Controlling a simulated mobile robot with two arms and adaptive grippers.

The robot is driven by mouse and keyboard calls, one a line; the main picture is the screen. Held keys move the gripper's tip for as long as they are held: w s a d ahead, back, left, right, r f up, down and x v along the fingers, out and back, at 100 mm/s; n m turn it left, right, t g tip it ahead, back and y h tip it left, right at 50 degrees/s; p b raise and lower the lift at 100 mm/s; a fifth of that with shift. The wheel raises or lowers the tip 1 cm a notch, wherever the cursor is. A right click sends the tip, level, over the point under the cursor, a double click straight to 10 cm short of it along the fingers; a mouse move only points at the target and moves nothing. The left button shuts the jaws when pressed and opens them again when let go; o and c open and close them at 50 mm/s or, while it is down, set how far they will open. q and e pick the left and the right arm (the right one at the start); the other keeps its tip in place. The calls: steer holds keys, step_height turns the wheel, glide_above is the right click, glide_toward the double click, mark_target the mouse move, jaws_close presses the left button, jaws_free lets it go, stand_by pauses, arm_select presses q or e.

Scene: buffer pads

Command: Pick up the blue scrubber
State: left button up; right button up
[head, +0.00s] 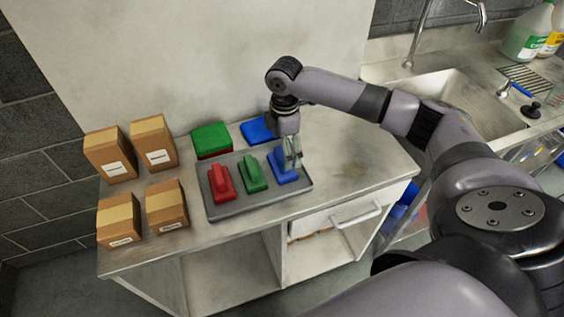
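The blue scrubber (279,172) stands at the right end of a dark grey tray (262,202) on the counter. My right gripper (291,163) points down from above, with its fingers at the scrubber's upper part. The fingers cover the scrubber's handle, so I cannot tell whether they are closed on it. The scrubber appears to rest on the tray. My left gripper is not in view.
A green scrubber (252,174) and a red scrubber (221,186) share the tray. Behind are a green pad (211,137) and a blue pad (258,130). Several cardboard boxes (154,143) stand at left. The counter right of the tray (355,165) is clear; a sink (440,90) lies beyond.

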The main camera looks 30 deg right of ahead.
mark_target(282, 155)
steer(key=f, duration=0.2)
steer(key=f+p, duration=0.1)
steer(key=shift+w+a+f, duration=0.15)
steer(key=shift+w+f, duration=0.2)
steer(key=shift+f, duration=0.35)
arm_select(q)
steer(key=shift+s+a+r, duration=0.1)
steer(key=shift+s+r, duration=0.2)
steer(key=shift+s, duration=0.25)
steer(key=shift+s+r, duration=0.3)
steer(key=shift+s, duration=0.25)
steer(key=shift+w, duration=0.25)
arm_select(e)
steer(key=c, duration=1.3)
